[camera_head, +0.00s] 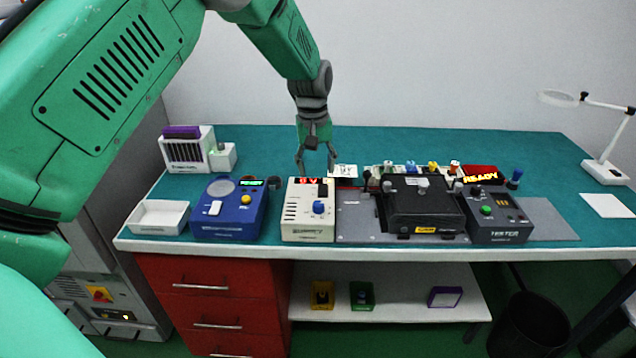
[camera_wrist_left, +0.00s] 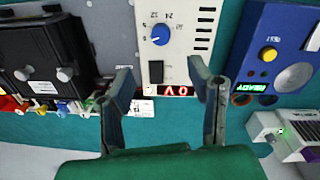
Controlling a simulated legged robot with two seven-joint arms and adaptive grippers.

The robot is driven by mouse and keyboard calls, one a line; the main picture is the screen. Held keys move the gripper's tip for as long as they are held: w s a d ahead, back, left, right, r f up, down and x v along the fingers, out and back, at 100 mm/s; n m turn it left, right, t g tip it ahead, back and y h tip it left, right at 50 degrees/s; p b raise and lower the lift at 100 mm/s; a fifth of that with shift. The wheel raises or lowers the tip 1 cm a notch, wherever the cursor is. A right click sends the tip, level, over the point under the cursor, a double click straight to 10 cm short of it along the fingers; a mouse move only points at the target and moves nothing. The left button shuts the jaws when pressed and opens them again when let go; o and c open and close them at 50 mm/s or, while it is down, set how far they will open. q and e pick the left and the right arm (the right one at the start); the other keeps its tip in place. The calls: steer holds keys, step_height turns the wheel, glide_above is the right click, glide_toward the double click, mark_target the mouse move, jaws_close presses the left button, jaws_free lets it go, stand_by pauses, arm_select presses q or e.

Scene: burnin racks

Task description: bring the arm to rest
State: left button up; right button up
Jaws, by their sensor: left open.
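My left arm comes in from the left in the head view. Its left gripper (camera_head: 317,172) hangs over the back of the white supply box (camera_head: 307,226), fingers pointing down. The left wrist view shows the two fingers (camera_wrist_left: 168,92) spread apart with nothing between them. The white supply box (camera_wrist_left: 178,45) with its blue knob and red "0 V" display lies beyond the fingertips in that view. I cannot tell the exact height of the fingertips over it. My right gripper does not show.
A blue device (camera_head: 228,213) and a white tray (camera_head: 158,217) stand left. A black fixture (camera_head: 424,207) and a tester (camera_head: 500,219) reading "READY" stand right. A purple-topped rack (camera_head: 187,150) is at back left, a magnifier lamp (camera_head: 605,172) at far right. Green bench top (camera_head: 400,142) is clear behind.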

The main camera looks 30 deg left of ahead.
arm_select(q)
steer(key=shift+r, duration=0.5)
steer(key=shift+m, duration=0.9)
steer(key=s+f, duration=0.2)
steer(key=f, duration=0.2)
steer(key=s+d+f, duration=0.1)
steer(key=s+f, duration=0.2)
steer(key=f, duration=0.1)
steer(key=s+f, duration=0.2)
steer(key=f, duration=0.2)
steer(key=shift+s+d, duration=0.15)
steer(key=shift+d, duration=0.1)
steer(key=s+d+f+m, duration=0.2)
steer(key=s+f, duration=0.4)
steer(key=s, duration=0.3)
steer(key=s+d+f+m, duration=0.2)
steer(key=s+f, duration=0.4)
steer(key=s, duration=0.4)
steer(key=s+d+m, duration=0.2)
steer(key=s+d, duration=0.1)
steer(key=s, duration=1.2)
step_height(320, 180, down, 13)
steer(key=w+d+m+b, duration=0.1)
steer(key=b, duration=1.2)
steer(key=shift+w+m, duration=0.3)
steer(key=shift+w, duration=0.1)
